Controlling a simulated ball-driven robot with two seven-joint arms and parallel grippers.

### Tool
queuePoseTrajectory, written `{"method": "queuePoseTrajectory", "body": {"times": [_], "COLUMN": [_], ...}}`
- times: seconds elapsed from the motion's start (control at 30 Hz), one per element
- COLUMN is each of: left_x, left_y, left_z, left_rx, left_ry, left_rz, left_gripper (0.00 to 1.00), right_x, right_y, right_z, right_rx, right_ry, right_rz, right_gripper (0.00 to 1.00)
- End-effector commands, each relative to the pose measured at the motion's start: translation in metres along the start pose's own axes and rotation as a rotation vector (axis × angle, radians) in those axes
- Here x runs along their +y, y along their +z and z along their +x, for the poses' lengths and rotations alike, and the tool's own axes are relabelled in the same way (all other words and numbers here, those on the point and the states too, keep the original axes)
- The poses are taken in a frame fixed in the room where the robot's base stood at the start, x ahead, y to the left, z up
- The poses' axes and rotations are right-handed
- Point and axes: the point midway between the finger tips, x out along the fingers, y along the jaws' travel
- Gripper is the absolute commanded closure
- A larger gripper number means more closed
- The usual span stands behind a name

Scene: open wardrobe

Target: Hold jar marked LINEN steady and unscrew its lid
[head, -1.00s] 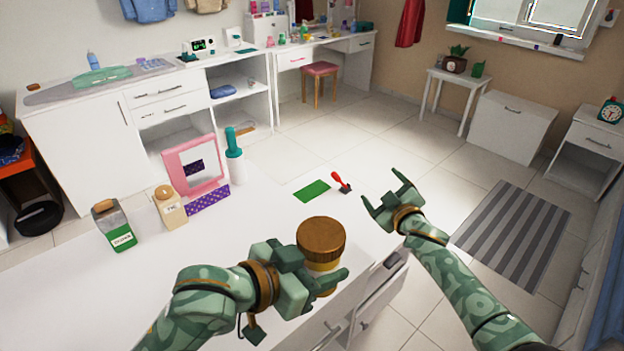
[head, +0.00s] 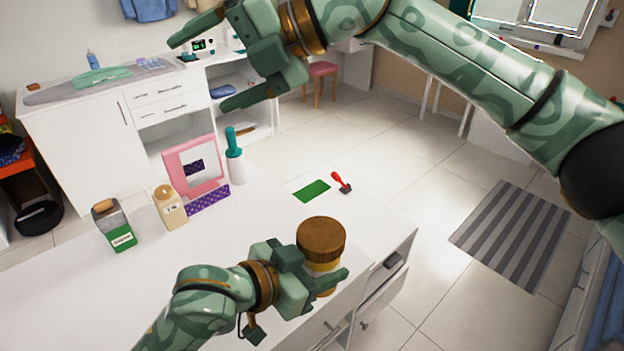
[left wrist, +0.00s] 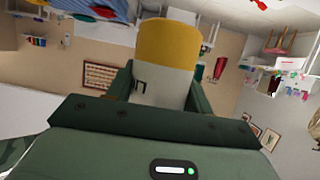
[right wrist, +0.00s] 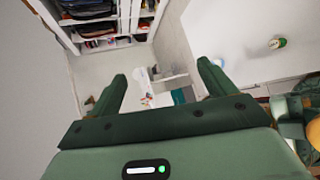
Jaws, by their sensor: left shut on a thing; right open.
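The jar (head: 324,268) has a wide brown lid (head: 321,239) and a yellowish body. In the left wrist view the jar (left wrist: 168,48) shows yellow with a pale label between the fingers; only a few letters show, so I cannot read LINEN. The lid is on the jar. My right gripper (head: 202,72) is open and empty, high up and far to the upper left of the jar. Its spread fingers also show in the right wrist view (right wrist: 165,85).
A green card (head: 312,191) and a red-handled tool (head: 341,182) lie behind the jar.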

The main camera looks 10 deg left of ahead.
Motion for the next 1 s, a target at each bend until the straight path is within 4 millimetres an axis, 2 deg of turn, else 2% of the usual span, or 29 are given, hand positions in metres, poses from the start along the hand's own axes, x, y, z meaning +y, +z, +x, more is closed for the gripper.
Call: {"method": "queuePoseTrajectory", "body": {"times": [0.03,0.1,0.23,0.33,0.43,0.57,0.67,1.0], "left_x": [0.000,0.000,0.000,0.000,0.000,0.000,0.000,0.000], "left_y": [0.000,0.000,0.000,0.000,0.000,0.000,0.000,0.000], "left_z": [0.000,0.000,0.000,0.000,0.000,0.000,0.000,0.000], "left_rx": [0.001,0.001,0.001,0.001,0.001,0.001,0.001,0.001], "left_ry": [0.000,0.000,0.000,0.000,0.000,0.000,0.000,0.000], "left_rz": [0.000,0.000,0.000,0.000,0.000,0.000,0.000,0.000], "left_gripper": [1.00,1.00,1.00,1.00,1.00,1.00,1.00,1.00], "right_x": [-0.011,-0.043,-0.106,-0.133,-0.141,-0.145,-0.153,-0.202], "right_y": [-0.022,-0.043,-0.068,-0.081,-0.088,-0.097,-0.100,-0.111], "right_z": [0.004,0.000,-0.020,-0.039,-0.053,-0.061,-0.058,-0.036], "right_rx": [0.043,0.068,0.044,-0.013,-0.070,-0.099,-0.107,-0.106], "right_ry": [-0.186,-0.454,-0.833,-1.019,-1.115,-1.168,-1.173,-1.170], "right_rz": [-0.033,-0.009,0.137,0.274,0.393,0.509,0.541,0.540], "right_gripper": [0.17,0.17,0.17,0.17,0.17,0.17,0.17,0.17]}}
